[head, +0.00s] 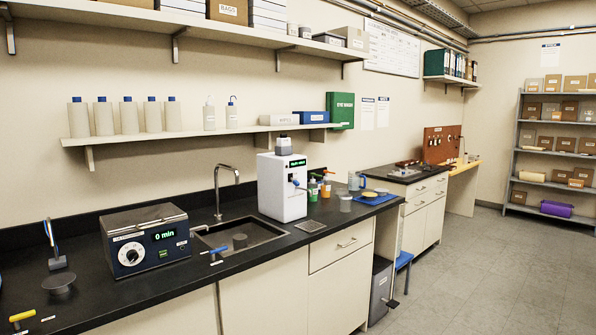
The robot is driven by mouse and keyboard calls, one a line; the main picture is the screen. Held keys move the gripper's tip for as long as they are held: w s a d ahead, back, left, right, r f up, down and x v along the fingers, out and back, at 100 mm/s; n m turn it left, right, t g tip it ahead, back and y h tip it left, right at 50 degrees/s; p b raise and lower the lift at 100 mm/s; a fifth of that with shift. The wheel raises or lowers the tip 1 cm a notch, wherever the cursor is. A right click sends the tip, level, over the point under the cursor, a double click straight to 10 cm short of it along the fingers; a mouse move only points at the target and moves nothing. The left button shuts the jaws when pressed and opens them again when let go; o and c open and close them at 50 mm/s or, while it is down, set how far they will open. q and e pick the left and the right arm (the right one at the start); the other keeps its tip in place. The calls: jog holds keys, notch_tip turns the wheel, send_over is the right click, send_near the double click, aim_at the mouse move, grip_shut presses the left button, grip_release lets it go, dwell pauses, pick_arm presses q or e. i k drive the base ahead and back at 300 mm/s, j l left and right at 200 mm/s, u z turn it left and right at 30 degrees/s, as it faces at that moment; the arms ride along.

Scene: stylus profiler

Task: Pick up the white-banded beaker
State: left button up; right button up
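No beaker with a clear white band can be made out at this size. A small grey cup-like vessel (345,203) stands on the dark counter, right of the white dispenser unit. Just behind it is a clear vessel with blue on it (354,182). An orange container (326,188) and a green-marked bottle (312,188) stand to their left. I cannot tell which of these, if any, is the white-banded beaker. Neither of my grippers shows in the head view.
The white dispenser unit (282,186) stands beside the sink (240,238) and its tap. A blue-cased instrument reading "0 min" (147,240) is at the left. A blue tray (374,198) lies right of the grey vessel. The grey floor (480,270) at the right is open.

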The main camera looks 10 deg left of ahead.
aim_at(345, 199)
jog(key=i+l+u, duration=0.2)
jog(key=i+l, duration=0.2)
jog(key=i, duration=0.15)
jog(key=i+l+u, duration=0.2)
jog(key=i+l, duration=0.3)
jog(key=i+l+u, duration=0.2)
jog(key=i+l, duration=0.3)
jog(key=i+l+u, duration=0.15)
jog(key=i+l, duration=0.3)
jog(key=l, duration=0.25)
